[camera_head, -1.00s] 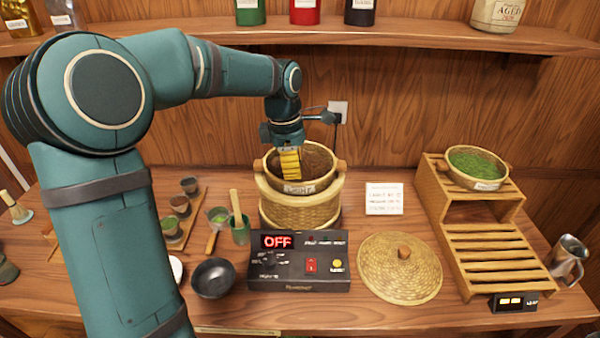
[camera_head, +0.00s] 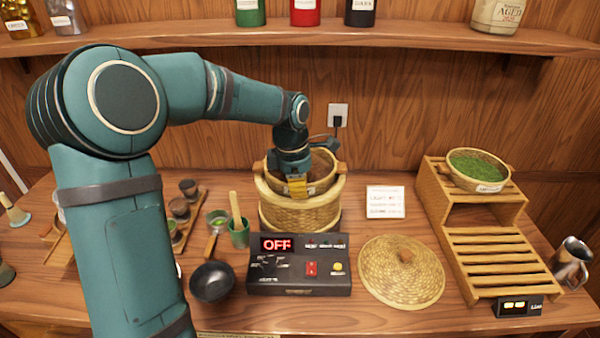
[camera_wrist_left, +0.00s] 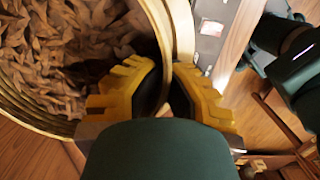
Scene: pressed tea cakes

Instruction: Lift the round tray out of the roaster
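The round tray (camera_head: 322,184), a woven ring-rimmed basket with a handle at each side and a label, sits in the top of the woven roaster (camera_head: 300,213). Brown leaves (camera_wrist_left: 70,50) lie in the tray in the left wrist view. My left gripper (camera_head: 297,187) points down at the tray's near rim. In the left wrist view its yellow fingers (camera_wrist_left: 165,85) stand on either side of the rim (camera_wrist_left: 184,35), one inside and one outside. Their dark inner pads show, with a gap between them. The gripper hides part of the tray and its label. My right gripper is out of view.
A control box (camera_head: 300,266) reading OFF stands in front of the roaster. A woven lid (camera_head: 401,271) lies to its right, and a wooden rack (camera_head: 490,238) holds a green-filled basket (camera_head: 479,167). Cups and a dark bowl (camera_head: 212,281) stand left. A shelf (camera_head: 400,38) runs above.

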